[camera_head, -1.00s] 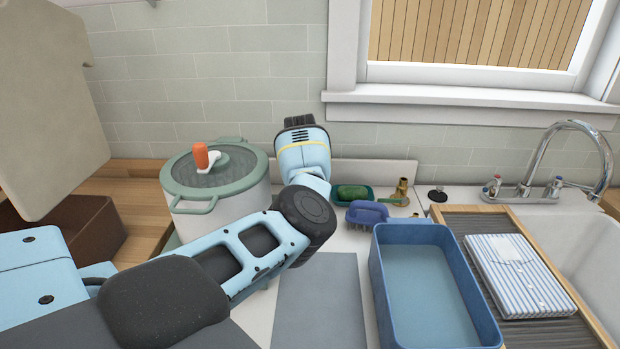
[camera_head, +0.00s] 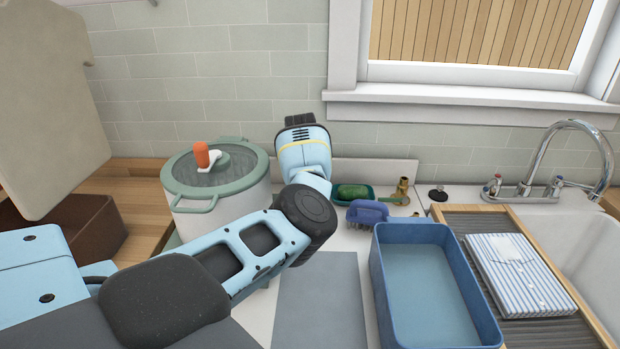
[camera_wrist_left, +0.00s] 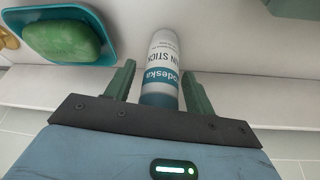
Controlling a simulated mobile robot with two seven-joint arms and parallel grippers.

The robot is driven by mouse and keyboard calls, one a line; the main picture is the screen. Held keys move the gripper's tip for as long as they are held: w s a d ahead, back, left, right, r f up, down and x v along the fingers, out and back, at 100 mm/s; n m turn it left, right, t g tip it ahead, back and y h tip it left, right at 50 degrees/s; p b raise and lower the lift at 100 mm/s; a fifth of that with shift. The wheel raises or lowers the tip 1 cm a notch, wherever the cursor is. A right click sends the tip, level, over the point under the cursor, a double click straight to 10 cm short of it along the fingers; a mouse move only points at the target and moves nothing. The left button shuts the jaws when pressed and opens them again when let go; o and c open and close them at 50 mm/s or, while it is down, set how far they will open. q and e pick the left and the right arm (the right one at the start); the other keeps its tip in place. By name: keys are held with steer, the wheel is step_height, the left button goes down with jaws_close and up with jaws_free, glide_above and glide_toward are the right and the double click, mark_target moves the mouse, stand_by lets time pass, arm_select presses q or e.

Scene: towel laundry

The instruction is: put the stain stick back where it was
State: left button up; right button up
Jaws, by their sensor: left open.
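The stain stick (camera_wrist_left: 163,62), a white tube with teal bands and lettering, shows in the left wrist view. Its teal end lies between the two green fingers of my left gripper (camera_wrist_left: 159,72). The fingers are open, one on each side of the stick, with a narrow gap visible at the left finger. In the head view my left wrist hides the stick and the fingertips, over the back of the counter beside the pot. My right gripper is not in view.
A green soap in a teal dish (camera_wrist_left: 112,52) is close to the left finger. The head view also shows a lidded pot (camera_head: 215,185), a purple-blue brush (camera_head: 368,212), brass fitting (camera_head: 402,190), blue basin (camera_head: 378,285), grey mat (camera_head: 318,300) and striped cloth (camera_head: 517,272) beside the sink.

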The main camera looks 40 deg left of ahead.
arm_select(q)
steer(key=p+v, duration=0.2)
steer(key=v, duration=1)
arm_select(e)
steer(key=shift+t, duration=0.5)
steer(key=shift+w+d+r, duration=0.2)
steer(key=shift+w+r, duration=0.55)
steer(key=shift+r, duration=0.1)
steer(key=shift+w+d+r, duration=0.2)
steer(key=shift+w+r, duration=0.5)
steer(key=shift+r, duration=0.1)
arm_select(q)
steer(key=shift+f, duration=0.1)
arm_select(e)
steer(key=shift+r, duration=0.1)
